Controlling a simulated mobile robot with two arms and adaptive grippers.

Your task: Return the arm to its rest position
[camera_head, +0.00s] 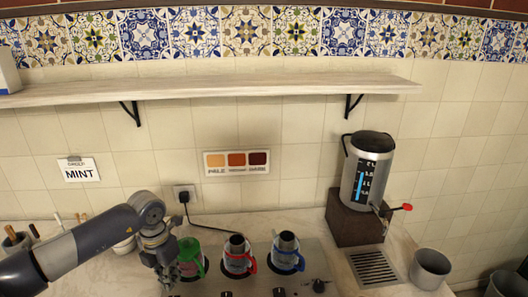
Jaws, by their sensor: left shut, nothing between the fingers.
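My left arm comes in from the left edge and bends down at a grey joint. My left gripper (167,281) hangs at its end, pointing down, shut and empty. It is just left of a teapot with a green handle (190,259) and partly covers it; I cannot tell whether they touch. A teapot with a red handle (237,256) and one with a blue handle (286,253) stand to the right on the stove (258,279). My right gripper is not in view.
A samovar (369,172) with a red-tipped tap stands on a dark block (353,221), beside a drain grate (373,268). Grey cups (430,268) stand at the right. A shelf (210,87) crosses the wall above. Jars with spoons (17,241) stand at the left.

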